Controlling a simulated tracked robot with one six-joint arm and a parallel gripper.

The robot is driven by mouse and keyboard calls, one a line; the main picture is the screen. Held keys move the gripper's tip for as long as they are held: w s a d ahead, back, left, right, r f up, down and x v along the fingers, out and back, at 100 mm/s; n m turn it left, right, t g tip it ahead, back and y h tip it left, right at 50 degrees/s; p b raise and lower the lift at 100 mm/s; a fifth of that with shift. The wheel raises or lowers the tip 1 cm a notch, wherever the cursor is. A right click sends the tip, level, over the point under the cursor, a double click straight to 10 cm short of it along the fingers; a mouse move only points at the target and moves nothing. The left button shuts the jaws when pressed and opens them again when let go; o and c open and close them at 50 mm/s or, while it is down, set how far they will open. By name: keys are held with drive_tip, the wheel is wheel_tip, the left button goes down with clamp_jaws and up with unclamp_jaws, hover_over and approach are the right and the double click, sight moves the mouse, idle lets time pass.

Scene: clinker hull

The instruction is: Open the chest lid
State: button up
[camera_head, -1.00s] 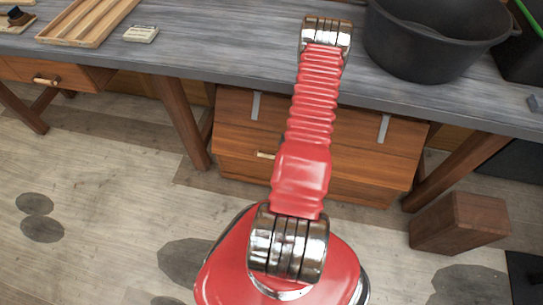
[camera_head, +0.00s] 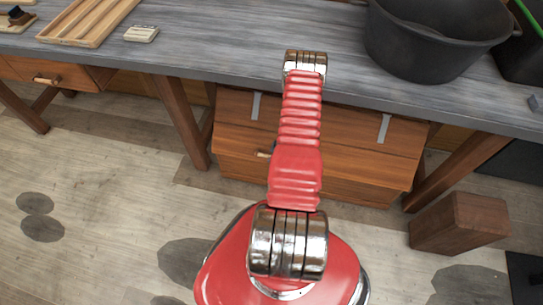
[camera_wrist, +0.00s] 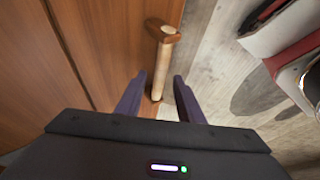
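The brown wooden chest (camera_head: 360,148) stands under the grey workbench, with two pale metal straps on its upper part. Its lid looks closed. A light wooden handle (camera_head: 262,154) sticks out from its front, partly hidden by my red arm. In the wrist view the chest's wood (camera_wrist: 110,45) fills the left side, and the handle (camera_wrist: 162,62) reaches in between the fingers. My gripper (camera_wrist: 158,84) is open, with one dark finger on each side of the handle; I cannot tell whether either touches it. In the head view my arm hides nearly all of the gripper.
The workbench (camera_head: 220,45) overhangs the chest, with a black pot (camera_head: 425,45) on it. Bench legs (camera_head: 182,120) flank the chest. A wooden block (camera_head: 460,222) stands on the floor at the right. Floor at the left is open.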

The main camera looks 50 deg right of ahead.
drive_tip(key=shift+w+f, duration=0.3)
drive_tip(key=shift+f, duration=0.3)
drive_tip(key=shift+c, duration=0.2)
clamp_jaws()
